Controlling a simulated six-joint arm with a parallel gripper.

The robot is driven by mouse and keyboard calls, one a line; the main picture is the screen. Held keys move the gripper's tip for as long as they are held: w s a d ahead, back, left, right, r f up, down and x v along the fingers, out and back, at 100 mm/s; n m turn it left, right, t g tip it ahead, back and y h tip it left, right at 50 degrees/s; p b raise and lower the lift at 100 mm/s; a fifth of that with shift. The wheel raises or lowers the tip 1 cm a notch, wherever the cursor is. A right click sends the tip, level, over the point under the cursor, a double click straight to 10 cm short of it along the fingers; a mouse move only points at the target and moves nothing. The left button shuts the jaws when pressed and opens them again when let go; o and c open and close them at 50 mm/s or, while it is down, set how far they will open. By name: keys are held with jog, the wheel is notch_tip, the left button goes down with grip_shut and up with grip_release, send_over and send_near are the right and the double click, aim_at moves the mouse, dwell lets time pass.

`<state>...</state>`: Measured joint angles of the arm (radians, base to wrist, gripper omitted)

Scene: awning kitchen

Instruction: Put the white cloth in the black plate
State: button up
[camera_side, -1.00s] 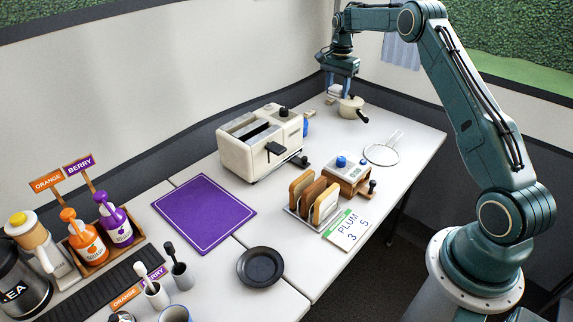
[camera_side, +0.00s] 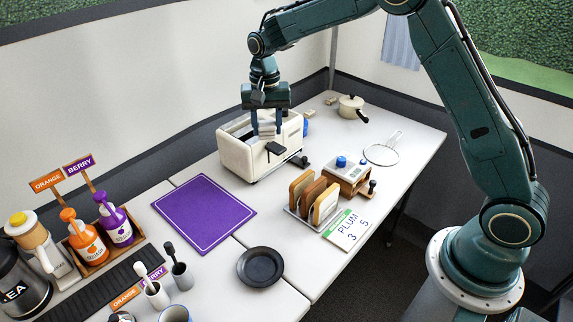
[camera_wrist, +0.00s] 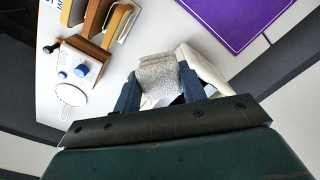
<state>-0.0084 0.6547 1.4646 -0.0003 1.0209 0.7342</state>
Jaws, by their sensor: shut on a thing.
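My gripper (camera_side: 266,121) is shut on the white cloth (camera_side: 266,131) and holds it up in front of or over the toaster. In the wrist view the cloth (camera_wrist: 158,76) is a greyish-white, textured piece pinched between the two fingers of my gripper (camera_wrist: 160,88). The black plate (camera_side: 260,267) is round and empty. It lies on the near part of the table in the side view, well below and nearer the camera than my gripper. The plate is not seen in the wrist view.
The white toaster (camera_side: 245,158) stands close under my gripper. A bread rack (camera_side: 313,200) with slices and a wooden timer box (camera_side: 350,172) stand to the right. Sauce bottles (camera_side: 85,240) stand at the left.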

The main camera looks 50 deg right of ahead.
jog(key=s+a+n, duration=0.4)
jog(key=s+a, duration=0.2)
jog(key=a, duration=0.5)
jog(key=n, duration=0.4)
send_over(261, 269)
notch_tip(261, 269, down, 16)
jog(key=shift+f, duration=0.25)
jog(key=shift+f, duration=0.1)
jog(key=shift+f, duration=1.75)
jog(key=shift+f, duration=0.1)
jog(key=o, duration=0.6)
jog(key=shift+o, duration=0.3)
